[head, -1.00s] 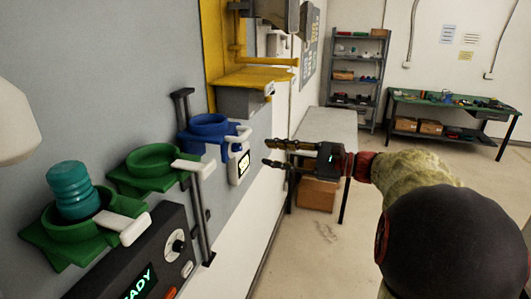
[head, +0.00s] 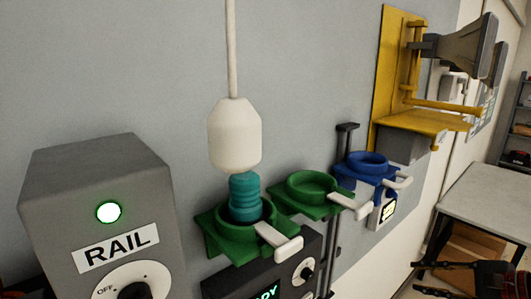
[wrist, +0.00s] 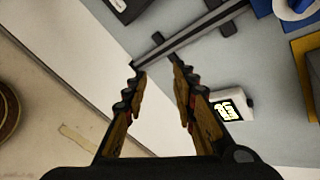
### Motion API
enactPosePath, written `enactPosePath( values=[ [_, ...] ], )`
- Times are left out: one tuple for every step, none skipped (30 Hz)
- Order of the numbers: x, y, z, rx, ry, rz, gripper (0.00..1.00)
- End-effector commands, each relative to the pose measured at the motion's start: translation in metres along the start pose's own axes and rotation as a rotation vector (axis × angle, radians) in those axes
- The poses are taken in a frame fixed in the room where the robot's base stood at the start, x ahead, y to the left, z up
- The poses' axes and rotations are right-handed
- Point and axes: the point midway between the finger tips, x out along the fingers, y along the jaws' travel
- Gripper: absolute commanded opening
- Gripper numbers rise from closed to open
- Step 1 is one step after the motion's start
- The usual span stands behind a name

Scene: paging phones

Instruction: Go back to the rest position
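My gripper (head: 418,277) is at the lower right of the head view, in front of the wall and near the grey table. Its two fingers point left and are apart, with nothing between them. In the wrist view my gripper (wrist: 160,76) is also open and empty, with the wall and floor behind it. The lower part of my arm is outside the head view. A teal ribbed piece (head: 245,198) stands in the left green holder (head: 232,242), apart from my gripper.
A second green holder (head: 313,192) is empty, and a blue holder (head: 367,166) is beside it. A white weight-like body (head: 234,135) hangs above the teal piece. A grey RAIL box (head: 105,205) is at left. A yellow bracket (head: 430,122) juts out. A grey table (head: 490,205) stands right.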

Motion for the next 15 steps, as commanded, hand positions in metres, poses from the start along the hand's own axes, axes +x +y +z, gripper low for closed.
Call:
enactPosePath(
  values=[
    [0.009, 0.027, 0.007, -0.062, 0.036, 0.088, 0.27],
    [0.013, 0.043, 0.010, -0.102, 0.059, 0.144, 0.27],
    [0.018, 0.066, 0.014, -0.166, 0.087, 0.222, 0.27],
    [0.020, 0.082, 0.018, -0.218, 0.107, 0.280, 0.27],
    [0.023, 0.098, 0.022, -0.275, 0.125, 0.339, 0.27],
    [0.024, 0.118, 0.027, -0.362, 0.149, 0.416, 0.27],
    [0.025, 0.134, 0.031, -0.430, 0.165, 0.474, 0.27],
    [0.025, 0.147, 0.035, -0.504, 0.181, 0.529, 0.27],
    [0.025, 0.163, 0.040, -0.602, 0.199, 0.595, 0.27],
    [0.024, 0.172, 0.043, -0.673, 0.211, 0.638, 0.27],
    [0.023, 0.181, 0.047, -0.744, 0.221, 0.678, 0.27],
    [0.022, 0.191, 0.051, -0.837, 0.234, 0.723, 0.27],
    [0.022, 0.197, 0.054, -0.904, 0.241, 0.753, 0.27],
    [0.021, 0.203, 0.058, -0.970, 0.249, 0.779, 0.27],
    [0.021, 0.209, 0.063, -1.056, 0.257, 0.807, 0.27]
  ],
)
